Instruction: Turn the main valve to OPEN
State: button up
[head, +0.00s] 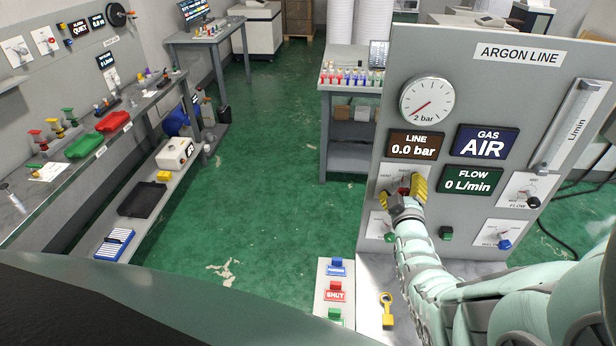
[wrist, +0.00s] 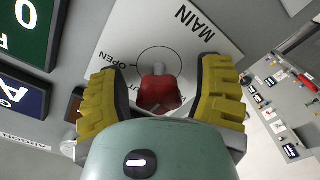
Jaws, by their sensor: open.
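The main valve has a red knob (wrist: 158,94) with a grey end on a white plate (wrist: 190,42) marked MAIN. OPEN is printed left of its ring in the wrist view; another label is mostly hidden behind the knob. I cannot tell clearly which mark the knob points to. My gripper (wrist: 160,70) is open, with one yellow finger on each side of the knob; whether they touch it is unclear. In the head view my gripper (head: 409,188) is at the panel, and the red knob (head: 404,181) shows partly between the fingers.
The ARGON LINE panel (head: 470,85) carries a gauge (head: 427,101) near zero and displays reading LINE 0.0 bar (head: 415,144), GAS AIR (head: 486,141) and FLOW 0 L/min (head: 468,180). Other valves sit nearby, including a green knob (head: 446,232). A yellow wrench-like tool (head: 387,311) lies below.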

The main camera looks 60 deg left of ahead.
jog(key=shift+o, duration=0.4)
grip_shut()
jog(key=shift+r, duration=0.1)
dwell(0.3)
